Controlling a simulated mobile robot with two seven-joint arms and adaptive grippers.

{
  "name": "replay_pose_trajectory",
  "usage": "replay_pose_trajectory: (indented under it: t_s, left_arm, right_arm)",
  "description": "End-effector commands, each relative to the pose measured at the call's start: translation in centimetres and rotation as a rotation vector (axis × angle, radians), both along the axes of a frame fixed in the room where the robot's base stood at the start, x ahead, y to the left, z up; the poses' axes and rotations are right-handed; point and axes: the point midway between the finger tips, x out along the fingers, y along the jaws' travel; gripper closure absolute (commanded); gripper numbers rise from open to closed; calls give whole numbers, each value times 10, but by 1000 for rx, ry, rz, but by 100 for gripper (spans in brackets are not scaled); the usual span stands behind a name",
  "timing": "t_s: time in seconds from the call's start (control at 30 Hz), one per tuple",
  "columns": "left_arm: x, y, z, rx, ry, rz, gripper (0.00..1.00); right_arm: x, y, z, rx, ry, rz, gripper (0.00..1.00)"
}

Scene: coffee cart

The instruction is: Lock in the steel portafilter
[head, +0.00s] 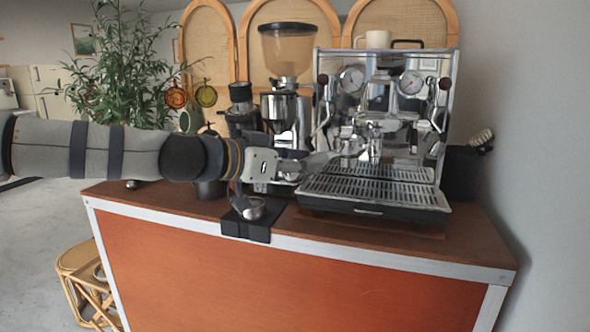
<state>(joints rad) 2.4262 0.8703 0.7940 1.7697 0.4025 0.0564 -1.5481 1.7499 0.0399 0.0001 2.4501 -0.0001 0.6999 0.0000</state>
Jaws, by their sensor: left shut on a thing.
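The espresso machine (380,125) is chrome and stands at the right of the counter. My left gripper (333,158) reaches across from the left, its fingers in front of the machine, just below and left of the group head (372,130). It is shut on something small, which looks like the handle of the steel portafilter. The fingers hide most of it, and I cannot tell whether its head is seated in the group. My right gripper is out of view.
A small metal cup-shaped item (255,210) with a dark handle lies on the black mat (246,231) at the counter's front edge. The drip tray (372,186) is bare. A coffee grinder (286,80) stands left of the machine. A dark bin (461,172) stands right.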

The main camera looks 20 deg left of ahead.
Motion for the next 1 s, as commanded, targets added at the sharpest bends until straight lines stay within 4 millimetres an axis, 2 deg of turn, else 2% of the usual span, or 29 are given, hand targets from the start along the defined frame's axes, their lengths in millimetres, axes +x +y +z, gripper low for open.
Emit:
replay_pose_trajectory:
  t_s: [0.77,1.0]
  left_arm:
    - [67,-47,-2,-1,1,0,100]
    - [67,-48,5,-4,-9,-1,100]
  right_arm:
    - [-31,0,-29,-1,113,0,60]
    - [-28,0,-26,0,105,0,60]
